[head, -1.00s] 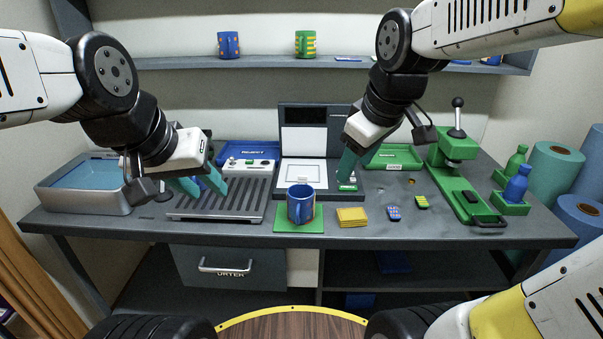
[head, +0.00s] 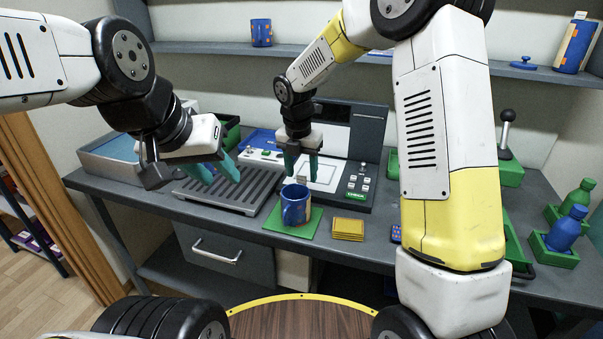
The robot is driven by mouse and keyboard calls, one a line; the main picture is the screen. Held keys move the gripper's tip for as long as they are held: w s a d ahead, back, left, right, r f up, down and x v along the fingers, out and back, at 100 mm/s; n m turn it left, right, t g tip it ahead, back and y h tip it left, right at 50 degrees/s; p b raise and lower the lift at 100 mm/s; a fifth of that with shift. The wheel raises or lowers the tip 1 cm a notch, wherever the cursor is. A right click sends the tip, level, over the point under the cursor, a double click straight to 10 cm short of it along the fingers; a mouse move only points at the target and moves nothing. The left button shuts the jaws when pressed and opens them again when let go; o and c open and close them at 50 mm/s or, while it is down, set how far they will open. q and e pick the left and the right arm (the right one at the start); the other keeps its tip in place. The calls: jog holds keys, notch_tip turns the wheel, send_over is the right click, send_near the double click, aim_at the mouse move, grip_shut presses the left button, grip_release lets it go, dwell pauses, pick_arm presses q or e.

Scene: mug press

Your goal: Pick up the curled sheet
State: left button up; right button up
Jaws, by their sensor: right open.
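My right gripper (head: 302,167) is open, its teal fingers pointing down just above and behind the blue mug (head: 294,207). A small pale piece (head: 302,180) shows below its fingertips, just behind the mug's rim. I cannot tell whether this is the curled sheet. The mug has orange marks and stands upright on a green mat (head: 277,222). My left gripper (head: 221,174) is over the slatted grey rack (head: 238,193). Some blue shows by its fingers, and I cannot tell whether they hold it.
A console (head: 360,150) with a white panel and buttons stands behind the mug. A yellow stack (head: 348,229) lies right of the mat. My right arm hides much of the table's right side. Green and blue bottles (head: 567,230) stand at the far right.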

aim_at(302, 183)
jog(key=f, duration=0.3)
jog(key=w+f, duration=0.1)
jog(key=f, duration=0.1)
jog(key=shift+f, duration=0.35)
jog(key=shift+s, duration=0.1)
grip_shut()
